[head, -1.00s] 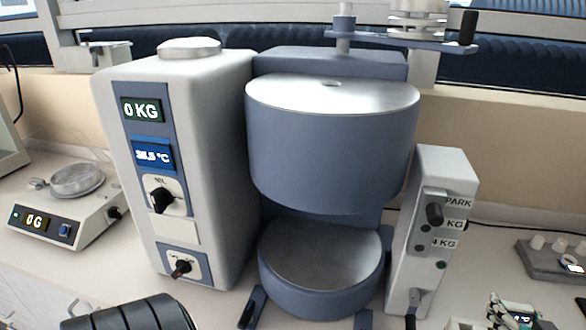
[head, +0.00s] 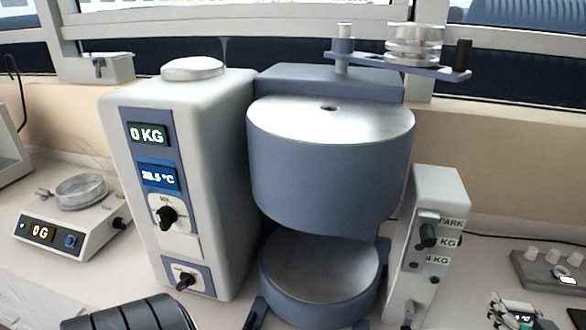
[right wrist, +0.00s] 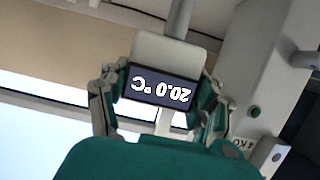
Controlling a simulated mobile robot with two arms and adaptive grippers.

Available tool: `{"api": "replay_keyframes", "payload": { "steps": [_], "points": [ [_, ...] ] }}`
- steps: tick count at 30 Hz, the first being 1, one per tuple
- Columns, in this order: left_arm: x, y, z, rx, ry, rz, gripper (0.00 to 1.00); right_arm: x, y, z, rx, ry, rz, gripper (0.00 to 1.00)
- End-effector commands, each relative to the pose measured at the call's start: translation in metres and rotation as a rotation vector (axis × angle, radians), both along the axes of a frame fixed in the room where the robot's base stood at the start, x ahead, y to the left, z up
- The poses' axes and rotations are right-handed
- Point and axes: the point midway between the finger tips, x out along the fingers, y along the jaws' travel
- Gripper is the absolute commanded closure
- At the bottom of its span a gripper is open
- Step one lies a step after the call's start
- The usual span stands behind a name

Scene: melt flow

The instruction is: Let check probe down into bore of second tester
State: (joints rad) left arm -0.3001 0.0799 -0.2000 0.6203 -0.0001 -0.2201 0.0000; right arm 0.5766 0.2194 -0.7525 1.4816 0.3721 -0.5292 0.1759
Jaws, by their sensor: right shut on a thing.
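The check probe (right wrist: 165,75) has a pale head with a dark display reading 20.0 °C, upside down in the right wrist view. My right gripper (right wrist: 158,98) is shut on this head, with a finger at each side. In the head view the right gripper (head: 515,314) is low at the right edge, apart from the tester. The tester (head: 180,190) has a grey cabinet reading 0 KG and about 28.5 °C. The bore (head: 328,108) is a small dark hole in the silver top of its blue barrel (head: 330,175).
A swing arm (head: 395,66) carrying stacked metal weights (head: 414,45) stands above and behind the barrel. A grey selector post (head: 428,245) is right of it. A scale (head: 70,225) reading 0 G stands left. A small rack (head: 550,268) is at the right.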

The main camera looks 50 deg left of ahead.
Motion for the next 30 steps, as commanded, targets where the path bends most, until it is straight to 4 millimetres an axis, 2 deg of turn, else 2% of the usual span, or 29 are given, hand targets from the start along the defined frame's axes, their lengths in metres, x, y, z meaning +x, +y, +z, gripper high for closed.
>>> {"api": "replay_keyframes", "payload": {
  "steps": [8, 21, 30],
  "points": [
    [0.0, 0.0, 0.001, 0.0, 0.0, 0.0, 0.28, 0.0, 0.0, 0.001, 0.001, -0.001, 0.0, 0.96],
    [0.0, 0.0, 0.024, 0.0, 0.0, 0.0, 0.28, 0.0, 0.0, 0.025, 0.001, -0.001, 0.0, 0.96],
    [0.0, 0.0, 0.023, 0.0, 0.0, 0.0, 0.28, 0.0, 0.0, 0.025, 0.001, -0.001, 0.0, 0.96]
  ]
}}
